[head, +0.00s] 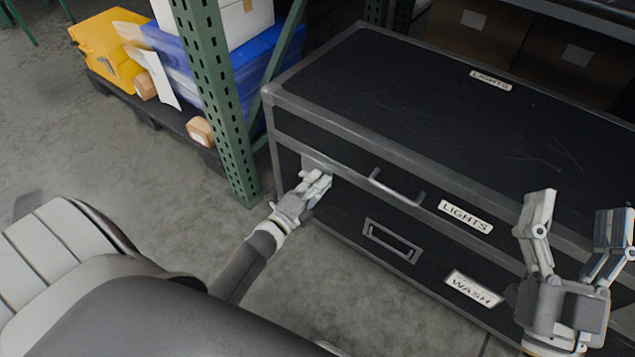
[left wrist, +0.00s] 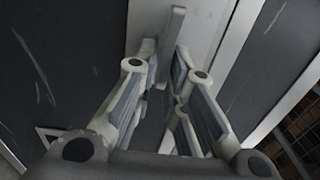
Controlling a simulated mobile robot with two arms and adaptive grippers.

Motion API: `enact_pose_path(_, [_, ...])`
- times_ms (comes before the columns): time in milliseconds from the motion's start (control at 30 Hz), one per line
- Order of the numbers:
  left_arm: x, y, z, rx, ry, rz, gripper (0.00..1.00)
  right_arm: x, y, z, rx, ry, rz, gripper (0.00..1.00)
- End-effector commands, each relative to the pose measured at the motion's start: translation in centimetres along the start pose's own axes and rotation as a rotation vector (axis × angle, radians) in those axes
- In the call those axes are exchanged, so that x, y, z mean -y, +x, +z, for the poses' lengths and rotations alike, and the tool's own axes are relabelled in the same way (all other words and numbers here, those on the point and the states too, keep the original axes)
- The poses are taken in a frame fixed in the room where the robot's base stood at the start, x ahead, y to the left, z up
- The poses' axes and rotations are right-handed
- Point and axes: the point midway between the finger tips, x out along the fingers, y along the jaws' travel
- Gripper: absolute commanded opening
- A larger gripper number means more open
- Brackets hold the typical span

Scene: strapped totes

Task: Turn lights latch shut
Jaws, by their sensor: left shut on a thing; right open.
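The black case (head: 400,95) with grey metal edges has a "LIGHTS" label (head: 465,216) on its front. The lights latch, a pale metal plate (head: 313,161) on the front near the left corner, is mostly covered by my left gripper (head: 318,182). In the left wrist view, the latch plate (left wrist: 203,22) lies straight ahead, with a narrow upright grey tab (left wrist: 173,32) at the fingertips. My left gripper (left wrist: 165,85) is shut on this latch tab; the fingers hide its lower part. My right gripper (head: 577,207) is open and empty in front of the case's right part.
A bar handle (head: 397,188) is right of the latch. Below are a recessed handle (head: 391,240) and a "WASH" label (head: 473,289). A green rack post (head: 215,90) stands close to the case's left, beside a blue bin (head: 180,70) and yellow bin (head: 105,45). Floor on the left is clear.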

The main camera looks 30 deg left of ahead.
Motion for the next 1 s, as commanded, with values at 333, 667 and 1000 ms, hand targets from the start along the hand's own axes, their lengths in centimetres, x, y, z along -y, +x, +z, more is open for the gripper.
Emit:
enact_pose_path(333, [-0.1, -0.1, -0.1, -0.001, -0.001, 0.002, 0.29, 0.0, 0.0, 0.1, 0.001, 0.001, 0.000, 0.73])
enact_pose_path(667, [-0.1, -0.3, 0.0, 0.000, -0.001, 0.002, 0.29, -0.1, 0.0, -0.1, -0.002, -0.001, 0.001, 0.73])
enact_pose_path(1000, [-0.2, -5.9, -0.1, 0.000, -0.002, 0.006, 0.29, 0.0, 0.0, 0.0, 0.000, -0.001, 0.000, 0.73])
